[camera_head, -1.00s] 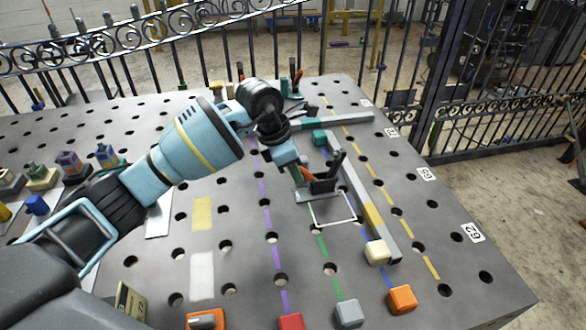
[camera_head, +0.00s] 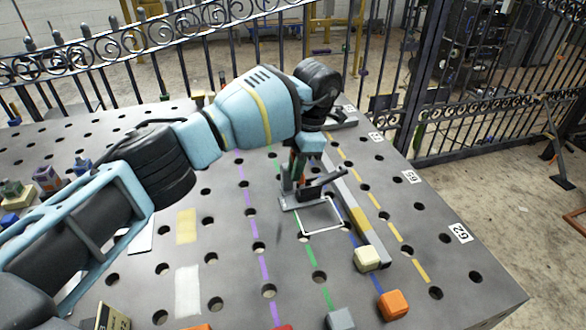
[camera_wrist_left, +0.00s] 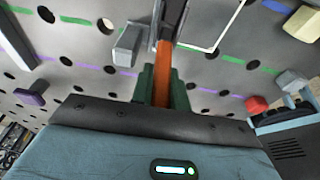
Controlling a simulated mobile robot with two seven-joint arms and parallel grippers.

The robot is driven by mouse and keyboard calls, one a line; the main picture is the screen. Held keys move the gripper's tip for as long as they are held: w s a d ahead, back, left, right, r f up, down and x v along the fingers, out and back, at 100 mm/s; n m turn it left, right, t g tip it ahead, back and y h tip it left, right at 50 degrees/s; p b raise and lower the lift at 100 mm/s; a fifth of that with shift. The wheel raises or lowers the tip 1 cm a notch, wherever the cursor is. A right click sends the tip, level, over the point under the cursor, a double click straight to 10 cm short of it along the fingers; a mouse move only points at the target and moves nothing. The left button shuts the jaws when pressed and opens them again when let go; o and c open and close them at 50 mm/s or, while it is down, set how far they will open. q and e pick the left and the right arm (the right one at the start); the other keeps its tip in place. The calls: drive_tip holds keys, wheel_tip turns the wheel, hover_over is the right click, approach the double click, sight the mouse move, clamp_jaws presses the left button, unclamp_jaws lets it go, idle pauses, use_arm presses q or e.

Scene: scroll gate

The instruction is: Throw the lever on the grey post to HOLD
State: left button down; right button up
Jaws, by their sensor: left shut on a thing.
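The grey post (camera_head: 288,188) stands on a flat grey base on the perforated table, beside a white square outline. A dark arm (camera_head: 322,188) sticks out to the right from it, low over the table. My left gripper (camera_head: 297,160) is above the post, pointing down. In the left wrist view its green fingers (camera_wrist_left: 163,88) are shut on an orange bar (camera_wrist_left: 163,65), apparently the lever's handle. The post is partly covered by the fingers in the head view, and I cannot read any HOLD mark. My right gripper is not in view.
A long grey rail (camera_head: 352,205) with a yellow section runs right of the post. A cream block (camera_head: 367,258), an orange block (camera_head: 392,305) and a grey block (camera_head: 340,319) sit at the near side. A black iron fence (camera_head: 480,130) stands beyond the table.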

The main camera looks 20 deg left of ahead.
use_arm(q)
drive_tip(key=shift+w, duration=0.1)
idle(0.4)
drive_tip(key=c, duration=1.4)
unclamp_jaws()
drive_tip(key=shift+o, duration=0.2)
drive_tip(key=shift+b+v, duration=0.55)
drive_tip(key=shift+v, duration=3.35)
